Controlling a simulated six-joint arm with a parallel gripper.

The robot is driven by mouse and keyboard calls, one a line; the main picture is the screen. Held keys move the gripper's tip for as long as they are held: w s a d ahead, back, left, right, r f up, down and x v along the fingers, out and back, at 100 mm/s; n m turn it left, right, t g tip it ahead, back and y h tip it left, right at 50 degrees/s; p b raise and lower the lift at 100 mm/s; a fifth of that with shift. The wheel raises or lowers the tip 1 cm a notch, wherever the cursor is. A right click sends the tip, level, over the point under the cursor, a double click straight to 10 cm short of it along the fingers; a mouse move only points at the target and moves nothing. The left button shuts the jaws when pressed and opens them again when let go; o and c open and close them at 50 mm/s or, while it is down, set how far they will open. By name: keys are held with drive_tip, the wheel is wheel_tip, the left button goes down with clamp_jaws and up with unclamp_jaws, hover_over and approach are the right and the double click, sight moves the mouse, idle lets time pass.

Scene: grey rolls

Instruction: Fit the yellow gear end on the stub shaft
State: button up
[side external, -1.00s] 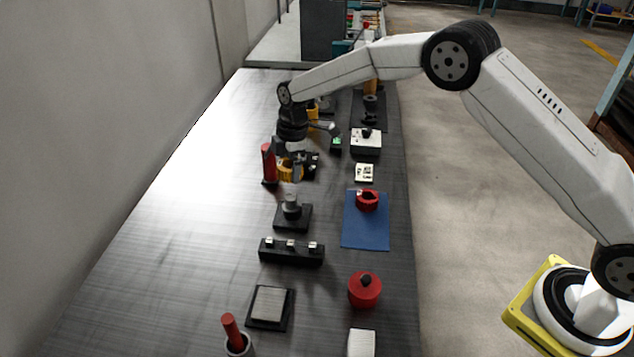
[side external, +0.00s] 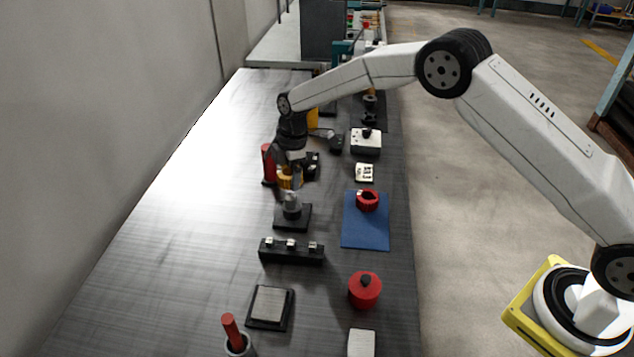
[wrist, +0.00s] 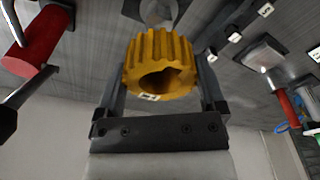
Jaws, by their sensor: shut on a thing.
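The yellow gear (side external: 288,179) is toothed, with a bore that shows in the wrist view (wrist: 158,62). My gripper (side external: 291,168) is shut on it, one finger on each side in the wrist view (wrist: 162,76). The stub shaft (side external: 291,203) is a short grey post upright on a dark square base (side external: 301,218). In the side view the gear is just behind and above the shaft, and the two look close. I cannot tell whether they touch. In the wrist view a grey base lies beyond the gear, with its middle partly hidden.
A red cylinder (side external: 267,160) stands left of the gripper, close by. In front of the shaft is a black block with several pegs (side external: 291,254). To the right lies a blue mat (side external: 365,232) with a red ring (side external: 368,201). The table's left side is clear.

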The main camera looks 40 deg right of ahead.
sight(291, 196)
drive_tip(key=shift+f, duration=1.75)
drive_tip(key=shift+f, duration=2.2)
idle(0.4)
drive_tip(key=o, duration=1.3)
drive_tip(key=shift+o, duration=0.2)
drive_tip(key=shift+d+r, duration=0.25)
drive_tip(key=shift+r, duration=1.7)
drive_tip(key=shift+d+r, duration=0.2)
drive_tip(key=shift+r, duration=1.75)
drive_tip(key=shift+s, duration=0.1)
